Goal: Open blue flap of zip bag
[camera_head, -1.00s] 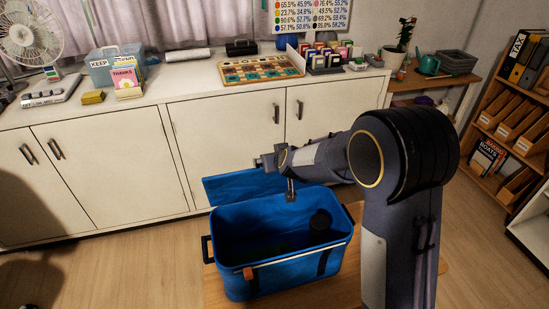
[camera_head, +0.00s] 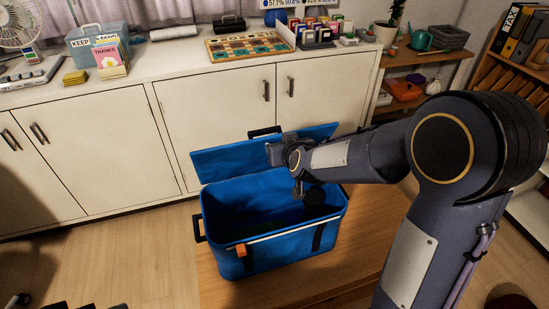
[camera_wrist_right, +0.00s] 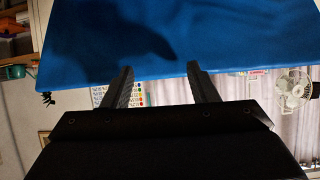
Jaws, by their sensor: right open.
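The blue zip bag (camera_head: 275,247) stands upright on a wooden surface in the head view, its top uncovered and its inside dark. Its blue flap (camera_head: 222,160) is raised at the back and leans away from the opening. The flap also fills the upper part of the right wrist view (camera_wrist_right: 230,35). My right gripper (camera_head: 277,153) is at the flap, in front of its middle, above the bag's back rim. In the wrist view its two fingers (camera_wrist_right: 160,67) are apart with nothing between them, tips close to the flap's edge; contact cannot be told. My left gripper is not seen.
White cabinets (camera_head: 110,150) stand close behind the bag, their counter holding a game board (camera_head: 260,43) and cards. Bare wooden tabletop (camera_head: 370,235) lies right of the bag, under my right arm. A shelf with binders (camera_head: 522,45) is at far right.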

